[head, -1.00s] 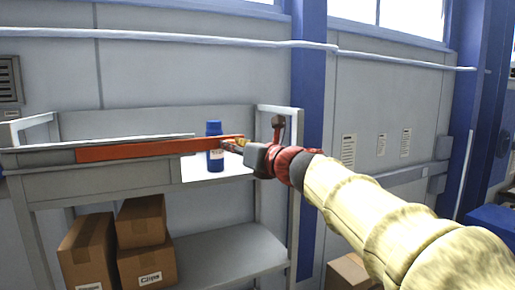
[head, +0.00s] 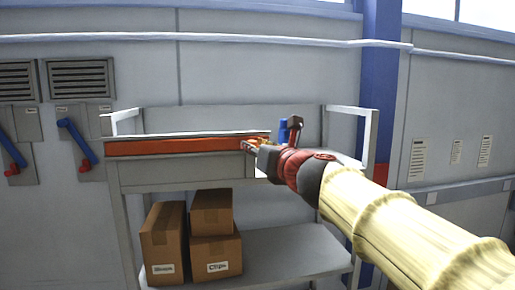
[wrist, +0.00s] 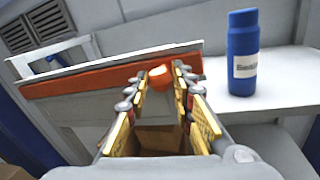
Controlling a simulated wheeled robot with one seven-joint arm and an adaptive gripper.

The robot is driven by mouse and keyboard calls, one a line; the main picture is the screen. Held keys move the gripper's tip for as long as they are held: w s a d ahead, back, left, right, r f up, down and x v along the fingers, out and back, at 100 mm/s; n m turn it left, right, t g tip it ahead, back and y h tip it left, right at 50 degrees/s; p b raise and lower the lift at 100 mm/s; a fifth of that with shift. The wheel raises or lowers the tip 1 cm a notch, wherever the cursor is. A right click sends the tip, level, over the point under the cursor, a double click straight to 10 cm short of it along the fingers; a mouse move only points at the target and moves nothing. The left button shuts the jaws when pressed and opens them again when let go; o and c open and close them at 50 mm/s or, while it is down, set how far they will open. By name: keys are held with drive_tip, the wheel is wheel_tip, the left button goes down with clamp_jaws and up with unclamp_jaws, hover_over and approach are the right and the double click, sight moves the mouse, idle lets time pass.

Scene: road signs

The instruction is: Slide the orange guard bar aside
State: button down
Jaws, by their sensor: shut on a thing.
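The orange guard bar (head: 175,146) lies level along the grey front panel (head: 150,174) of a rack, nearly all of it in front of that panel. My gripper (head: 252,144) is shut on its right end. In the wrist view the bar (wrist: 90,79) runs left from between the yellow-padded fingers of my gripper (wrist: 163,76), and its bright orange end shows there. A blue bottle (wrist: 243,65) with a white label stands upright on the shelf, right of the fingers and apart from them. In the head view the bottle (head: 283,125) is partly hidden by my gripper.
Several cardboard boxes (head: 165,245) sit on the lower shelf (head: 285,252). The rack's right post (head: 367,145) rises beyond my gripper. Blue levers with red ends (head: 77,140) hang on the wall to the left. The upper shelf (wrist: 275,88) around the bottle is clear.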

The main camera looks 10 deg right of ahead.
drive_tip(key=shift+a, duration=0.1)
drive_tip(key=c, duration=1.5)
unclamp_jaws()
drive_tip(key=shift+a, duration=0.15)
drive_tip(key=v, duration=1.2)
